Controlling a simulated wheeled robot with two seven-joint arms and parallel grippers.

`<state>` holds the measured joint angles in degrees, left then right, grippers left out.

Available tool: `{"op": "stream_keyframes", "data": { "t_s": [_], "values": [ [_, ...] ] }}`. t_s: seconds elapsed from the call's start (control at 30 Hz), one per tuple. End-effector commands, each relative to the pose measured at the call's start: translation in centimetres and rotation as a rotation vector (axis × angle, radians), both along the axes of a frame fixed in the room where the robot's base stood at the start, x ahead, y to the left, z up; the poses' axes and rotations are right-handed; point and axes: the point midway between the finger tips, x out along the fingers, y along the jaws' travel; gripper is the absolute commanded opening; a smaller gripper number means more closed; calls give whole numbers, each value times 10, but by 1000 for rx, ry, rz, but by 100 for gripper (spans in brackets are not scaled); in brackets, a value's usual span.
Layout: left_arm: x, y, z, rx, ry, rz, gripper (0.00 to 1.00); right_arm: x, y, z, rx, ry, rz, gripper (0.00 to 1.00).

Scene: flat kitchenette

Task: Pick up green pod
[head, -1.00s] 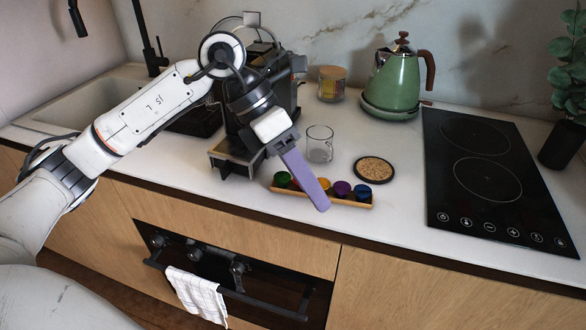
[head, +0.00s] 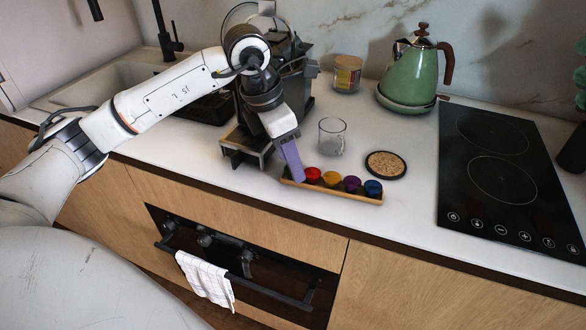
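A narrow wooden tray (head: 345,196) lies near the counter's front edge. It holds a row of small pods: red (head: 313,174), yellow (head: 332,178), purple (head: 352,183) and blue (head: 373,187). My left gripper (head: 297,178) points down at the tray's left end, just left of the red pod. Its purple finger is seen side-on, so its opening does not show. The green pod is not visible now; the finger covers the left end where it stood earlier. Whether the finger touches it cannot be told. My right gripper is out of view.
A dark coffee machine (head: 300,85) stands behind my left gripper. A glass mug (head: 332,138) and a round coaster (head: 386,164) sit behind the tray. A green kettle (head: 410,75) is at the back, and a black hob (head: 500,180) is at right.

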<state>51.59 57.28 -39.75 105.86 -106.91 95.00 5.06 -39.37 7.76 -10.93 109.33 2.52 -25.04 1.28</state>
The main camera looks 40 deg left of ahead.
Motion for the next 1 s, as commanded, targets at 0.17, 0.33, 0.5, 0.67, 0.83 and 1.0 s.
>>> {"op": "stream_keyframes", "data": {
  "t_s": [0.17,0.33,0.5,0.67,0.83,1.0],
  "values": [
    [2,-2,-13,1,1,0,48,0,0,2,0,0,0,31],
    [3,-2,-13,1,1,0,48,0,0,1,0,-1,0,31],
    [3,-2,-13,0,0,0,23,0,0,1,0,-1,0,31],
    [3,-2,-13,0,0,0,6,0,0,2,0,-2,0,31],
    [3,-2,-13,0,0,0,5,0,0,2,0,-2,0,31],
    [3,-1,-12,0,0,0,5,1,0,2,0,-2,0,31]
  ]
}}
